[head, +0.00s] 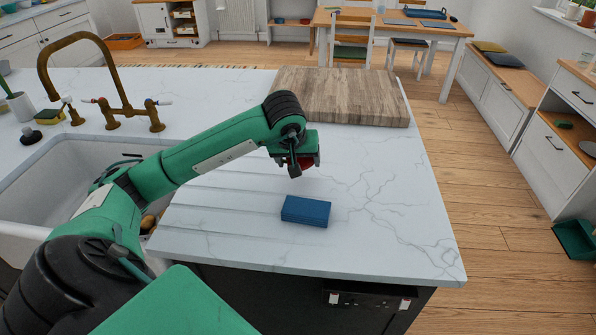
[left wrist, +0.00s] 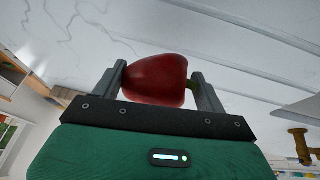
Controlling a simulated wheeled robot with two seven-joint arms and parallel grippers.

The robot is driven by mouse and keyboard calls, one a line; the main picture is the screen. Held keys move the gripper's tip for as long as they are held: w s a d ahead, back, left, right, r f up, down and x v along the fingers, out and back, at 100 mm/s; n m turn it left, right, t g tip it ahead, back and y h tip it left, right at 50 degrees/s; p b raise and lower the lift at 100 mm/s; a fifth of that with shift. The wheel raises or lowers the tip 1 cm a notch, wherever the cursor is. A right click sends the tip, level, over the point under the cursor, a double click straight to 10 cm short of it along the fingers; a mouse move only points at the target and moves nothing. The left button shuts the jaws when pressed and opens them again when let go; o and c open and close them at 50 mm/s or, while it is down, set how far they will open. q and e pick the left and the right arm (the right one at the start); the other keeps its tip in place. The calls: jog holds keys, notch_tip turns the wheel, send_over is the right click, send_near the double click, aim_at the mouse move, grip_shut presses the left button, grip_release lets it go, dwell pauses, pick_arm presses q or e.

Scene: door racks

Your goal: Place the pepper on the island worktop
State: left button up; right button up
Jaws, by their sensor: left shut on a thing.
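The red pepper (left wrist: 155,80) is held between the two fingers of my left gripper (left wrist: 160,85) in the left wrist view, its green stem toward the right finger. In the head view my left gripper (head: 294,168) hangs over the white marbled island worktop (head: 390,200), behind the blue block. The pepper seems to be above the worktop, but I cannot tell the exact gap. My right gripper is not in view.
A blue block (head: 306,211) lies on the worktop in front of the gripper. A wooden board (head: 340,96) lies behind it. A sink (head: 60,175) and brass tap (head: 110,105) are at the left. The worktop to the right is clear.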

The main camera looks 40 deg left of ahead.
aim_at(298, 184)
pick_arm(q)
jog(key=shift+f, duration=2.2)
jog(key=shift+f, duration=0.2)
jog(key=o, duration=1)
jog(key=shift+r, duration=0.1)
jog(key=shift+c, duration=0.2)
